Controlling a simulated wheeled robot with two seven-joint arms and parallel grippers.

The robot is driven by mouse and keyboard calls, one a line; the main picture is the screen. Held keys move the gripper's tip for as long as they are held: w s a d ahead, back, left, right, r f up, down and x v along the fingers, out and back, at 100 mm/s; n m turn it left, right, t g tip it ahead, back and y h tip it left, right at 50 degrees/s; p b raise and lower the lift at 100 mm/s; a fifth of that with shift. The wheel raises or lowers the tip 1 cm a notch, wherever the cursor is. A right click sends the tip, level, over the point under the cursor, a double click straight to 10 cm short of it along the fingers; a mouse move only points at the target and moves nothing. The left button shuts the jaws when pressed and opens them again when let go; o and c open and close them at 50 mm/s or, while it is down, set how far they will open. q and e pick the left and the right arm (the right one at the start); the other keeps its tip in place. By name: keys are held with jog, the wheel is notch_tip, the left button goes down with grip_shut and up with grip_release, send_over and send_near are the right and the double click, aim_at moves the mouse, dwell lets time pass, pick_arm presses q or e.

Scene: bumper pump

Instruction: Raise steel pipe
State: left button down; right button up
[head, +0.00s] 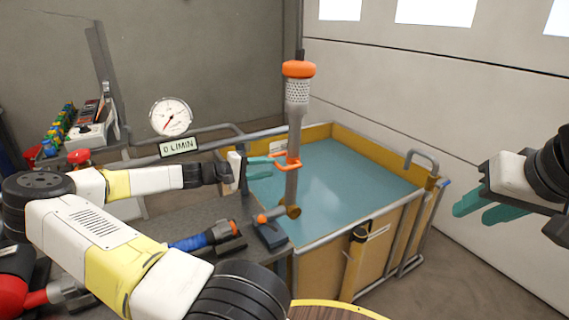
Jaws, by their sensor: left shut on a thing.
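The steel pipe (292,185) stands upright beside the near-left edge of the water tank. Its upper part carries a perforated cylinder with an orange cap (299,69). An orange handle (288,162) sticks out from the pipe at mid-height. My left gripper (279,165), with teal fingers, reaches in from the left and is shut on this orange handle, beside the pipe. The fingertips are partly hard to make out against the pipe. My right gripper (476,207) is at the right, away from the pipe, with its teal fingers apart and nothing between them.
A yellow-walled tank (395,152) of blue-green water lies behind and right of the pipe. A round gauge (170,117) stands above a "0 L/MIN" sign (178,147). A grey bench (200,215) bears a blue tool (190,243). Open floor lies at the lower right (470,280).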

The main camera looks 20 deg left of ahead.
pick_arm(q)
jog(key=c, duration=1.4)
grip_release()
jog(key=shift+d+f, duration=0.2)
jog(key=shift+f, duration=0.75)
jog(key=shift+c, duration=0.2)
jog(key=shift+s, duration=0.1)
jog(key=v, duration=0.8)
jog(key=shift+w+r, duration=0.25)
jog(key=shift+r, duration=0.15)
jog(key=shift+a, duration=0.1)
